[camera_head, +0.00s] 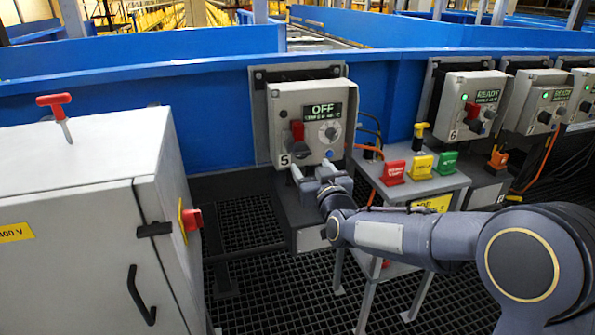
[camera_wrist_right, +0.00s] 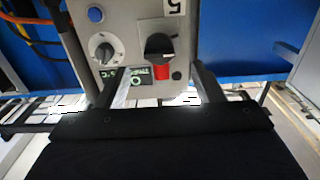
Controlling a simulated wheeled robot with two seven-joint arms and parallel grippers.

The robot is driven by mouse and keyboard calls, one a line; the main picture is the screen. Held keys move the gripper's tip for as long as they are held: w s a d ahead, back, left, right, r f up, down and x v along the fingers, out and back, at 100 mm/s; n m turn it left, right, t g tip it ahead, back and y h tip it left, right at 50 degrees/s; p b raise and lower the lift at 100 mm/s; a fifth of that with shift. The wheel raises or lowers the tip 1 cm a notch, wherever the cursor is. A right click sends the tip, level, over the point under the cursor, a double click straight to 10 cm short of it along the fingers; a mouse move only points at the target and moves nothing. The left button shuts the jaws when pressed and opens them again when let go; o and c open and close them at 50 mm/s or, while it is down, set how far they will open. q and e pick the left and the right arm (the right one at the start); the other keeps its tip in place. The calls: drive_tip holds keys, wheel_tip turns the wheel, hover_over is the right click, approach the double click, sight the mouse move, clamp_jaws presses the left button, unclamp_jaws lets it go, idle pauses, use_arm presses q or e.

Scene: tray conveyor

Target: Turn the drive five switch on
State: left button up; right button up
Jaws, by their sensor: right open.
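The drive five box (camera_head: 283,105) is light grey, fixed to the blue conveyor side, and marked 5. Its display (camera_head: 322,111) reads OFF. Its switch, a black knob (camera_head: 297,149) with a red piece (camera_head: 297,130) at it, is at the left of the face. A grey dial and a blue button are to its right. In the wrist view the black knob (camera_wrist_right: 158,46) and red piece (camera_wrist_right: 162,72) lie between the finger lines. My right gripper (camera_head: 311,172) is open and empty, just below and in front of the box. It also shows in the wrist view (camera_wrist_right: 161,82). My left gripper is out of view.
A grey cabinet (camera_head: 80,160) with a red-handled tool (camera_head: 56,104) on top stands at the left. A small stand (camera_head: 420,188) with red, yellow and green tags is right of the box, close to my right arm. More drive boxes (camera_head: 476,85), showing READY, continue right.

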sight(304, 156)
drive_tip(key=x, duration=0.6)
drive_tip(key=shift+w, duration=0.4)
drive_tip(key=c, duration=1)
drive_tip(key=shift+o, duration=0.2)
